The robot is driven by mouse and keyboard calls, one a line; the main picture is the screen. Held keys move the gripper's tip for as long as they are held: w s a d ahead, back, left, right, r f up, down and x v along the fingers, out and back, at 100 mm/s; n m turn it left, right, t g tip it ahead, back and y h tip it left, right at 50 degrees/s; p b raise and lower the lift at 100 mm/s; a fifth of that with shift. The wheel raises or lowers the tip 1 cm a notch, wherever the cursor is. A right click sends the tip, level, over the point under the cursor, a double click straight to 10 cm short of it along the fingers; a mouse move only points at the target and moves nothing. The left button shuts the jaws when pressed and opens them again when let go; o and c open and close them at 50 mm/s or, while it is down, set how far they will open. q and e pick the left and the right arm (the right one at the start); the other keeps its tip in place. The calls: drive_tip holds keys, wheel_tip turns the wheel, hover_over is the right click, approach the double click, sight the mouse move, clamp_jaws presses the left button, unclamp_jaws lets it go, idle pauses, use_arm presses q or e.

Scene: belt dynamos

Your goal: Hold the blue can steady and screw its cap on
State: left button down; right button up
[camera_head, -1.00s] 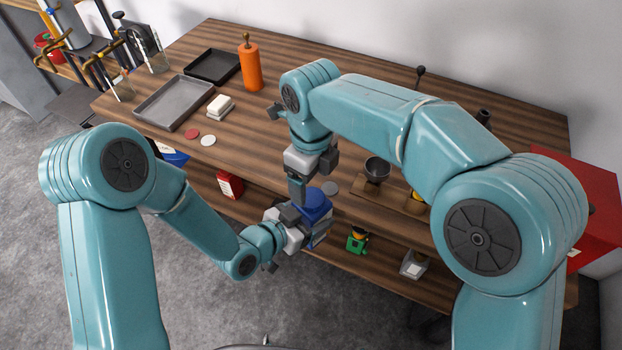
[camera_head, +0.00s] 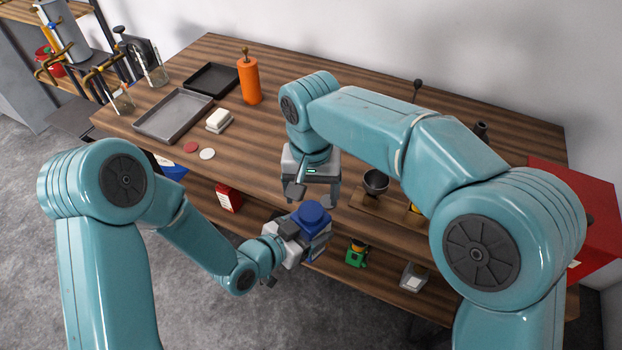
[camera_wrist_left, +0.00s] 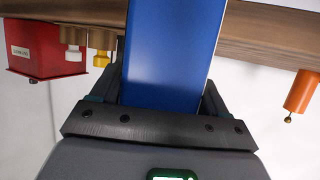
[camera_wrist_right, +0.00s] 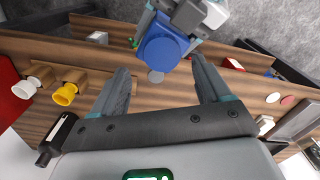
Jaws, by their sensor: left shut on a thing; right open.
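The blue can (camera_head: 319,238) is in my left gripper (camera_head: 296,236), below and in front of the table's front edge. Its blue body (camera_wrist_left: 172,55) fills the gap between the jaws in the left wrist view. A round blue piece, which looks like the cap (camera_head: 312,213), sits on top of the can; it also shows in the right wrist view (camera_wrist_right: 158,50). I cannot tell how tightly it is seated. My right gripper (camera_head: 316,195) is open and empty above the can, fingers pointing down, apart from the round blue piece.
The wooden table (camera_head: 380,115) has a clear middle. A red box (camera_head: 580,215) is at the right end.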

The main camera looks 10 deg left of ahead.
drive_tip(key=n, duration=0.5)
drive_tip(key=shift+r, duration=0.15)
drive_tip(key=n, duration=0.3)
drive_tip(key=shift+r, duration=0.1)
drive_tip(key=n, duration=0.4)
drive_tip(key=shift+r+n, duration=0.1)
drive_tip(key=shift+n, duration=0.3)
drive_tip(key=n, duration=0.2)
drive_tip(key=shift+r+n, duration=0.1)
drive_tip(key=shift+n, duration=0.3)
drive_tip(key=n, duration=0.4)
drive_tip(key=shift+r+n, duration=0.2)
drive_tip(key=shift+n, duration=0.2)
drive_tip(key=n, duration=0.6)
drive_tip(key=shift+w+r, duration=0.1)
drive_tip(key=shift+r, duration=0.3)
drive_tip(key=shift+r+n, duration=0.35)
drive_tip(key=shift+n, duration=0.05)
drive_tip(key=shift+a, duration=0.1)
